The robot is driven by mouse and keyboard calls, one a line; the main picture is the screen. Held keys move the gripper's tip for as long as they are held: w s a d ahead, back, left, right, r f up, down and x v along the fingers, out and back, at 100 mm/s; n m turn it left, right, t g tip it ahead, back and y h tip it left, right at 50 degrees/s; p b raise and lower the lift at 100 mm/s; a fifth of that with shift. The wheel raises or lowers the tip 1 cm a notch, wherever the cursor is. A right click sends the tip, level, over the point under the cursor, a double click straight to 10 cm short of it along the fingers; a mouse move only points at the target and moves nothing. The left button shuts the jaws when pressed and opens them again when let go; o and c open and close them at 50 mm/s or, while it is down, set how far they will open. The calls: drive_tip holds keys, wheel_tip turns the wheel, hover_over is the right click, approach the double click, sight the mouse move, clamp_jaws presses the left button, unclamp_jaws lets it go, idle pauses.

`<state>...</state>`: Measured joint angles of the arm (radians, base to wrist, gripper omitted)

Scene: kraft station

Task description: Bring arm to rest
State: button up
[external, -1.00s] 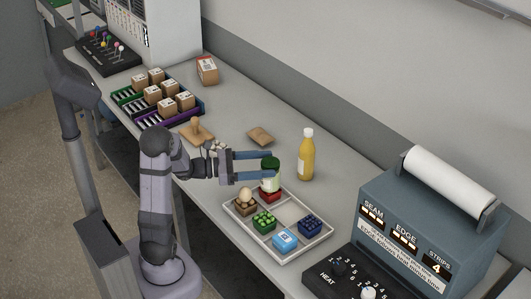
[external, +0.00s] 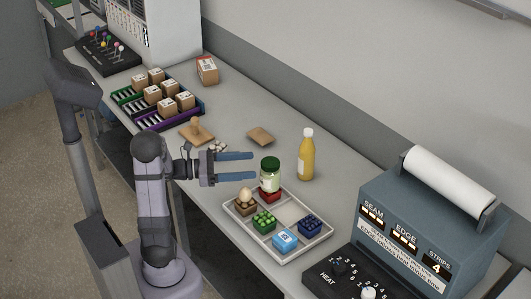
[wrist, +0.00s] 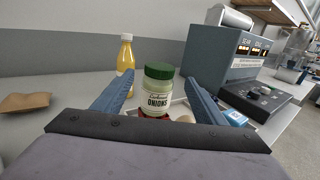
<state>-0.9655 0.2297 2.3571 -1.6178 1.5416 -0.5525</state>
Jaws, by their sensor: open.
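My gripper (external: 252,168) is open and empty, held above the bench to the left of a jar with a green lid (external: 270,175). The jar stands at the back left of a divided tray (external: 292,251), by a red item (external: 270,196). In the wrist view the jar (wrist: 158,100) shows an "ONIONS" label between the two blue fingers (wrist: 153,92), beyond their tips and apart from them.
A yellow bottle (external: 306,156) stands behind the tray. A sealing machine (external: 425,215) is at the right. Small boxes (external: 168,105) in a rack, a stamp (external: 197,130) and a flat brown packet (external: 261,136) lie left. The bench between packet and bottle is clear.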

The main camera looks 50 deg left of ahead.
drive_tip(key=w+a+f+m+g+y+p, duration=0.35)
drive_tip(key=a+m+g+y+p, duration=0.2)
drive_tip(key=m, duration=0.75)
drive_tip(key=w+a+r+m+g+y+p, duration=0.2)
drive_tip(key=w+a+r+m+y+p, duration=0.35)
drive_tip(key=a+m, duration=0.25)
drive_tip(key=s+d+f+m+g, duration=0.1)
drive_tip(key=s+d+f+m, duration=0.1)
drive_tip(key=s+d, duration=0.4)
drive_tip(key=s+d+f+m+g+p, duration=0.1)
drive_tip(key=s+d+f+m+g, duration=0.1)
drive_tip(key=s+d+m, duration=0.3)
drive_tip(key=s+d+f+m+g+p, duration=0.1)
drive_tip(key=s+d+f+m+g, duration=0.1)
drive_tip(key=s+d, duration=0.5)
drive_tip(key=shift+s+f+m, duration=0.85)
drive_tip(key=shift+m, duration=0.35)
drive_tip(key=s+d+f+n+g+h+b, duration=0.1)
drive_tip(key=s+d+f+n+g+b, duration=0.1)
drive_tip(key=s+d+f+b, duration=0.1)
drive_tip(key=s+d+f, duration=0.1)
drive_tip(key=s+d, duration=0.1)
drive_tip(key=d, duration=0.1)
drive_tip(key=shift+s+d+n+g, duration=0.15)
drive_tip(key=shift+d+n+g, duration=0.05)
drive_tip(key=shift+n+g, duration=0.2)
